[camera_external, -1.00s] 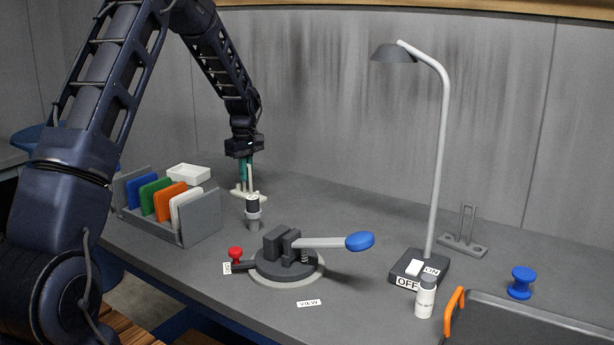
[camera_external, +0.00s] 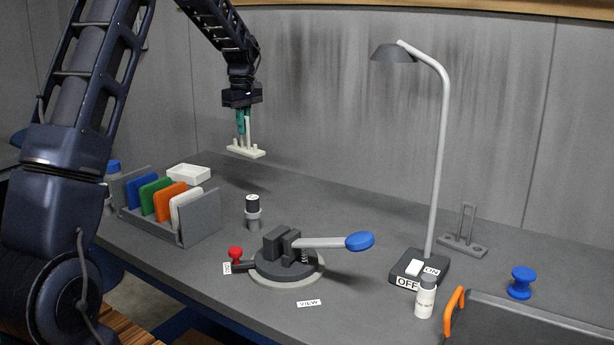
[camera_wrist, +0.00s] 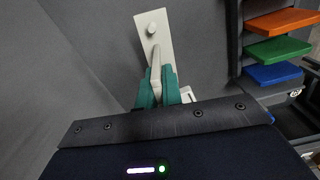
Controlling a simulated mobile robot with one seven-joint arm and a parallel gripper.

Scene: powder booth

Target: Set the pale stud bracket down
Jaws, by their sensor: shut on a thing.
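The pale stud bracket (camera_external: 246,151) is a cream flat plate with short studs and an upright part. My gripper (camera_external: 243,122) has teal fingers shut on its upright part and holds it in the air above the back left of the bench. The plate looks roughly level. In the wrist view the bracket (camera_wrist: 153,40) extends beyond the teal fingertips (camera_wrist: 157,88), with one stud showing on its plate. The rest of the plate is hidden behind the fingers and my gripper's body.
A rack (camera_external: 203,218) of coloured plates and a white tray (camera_external: 188,174) stand at left. A small bottle (camera_external: 253,212), a clamp with blue-tipped lever (camera_external: 330,243), a tall lamp (camera_external: 440,150) and a grey stud bracket (camera_external: 463,245) stand on the bench (camera_external: 350,205). Bench behind the clamp is clear.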

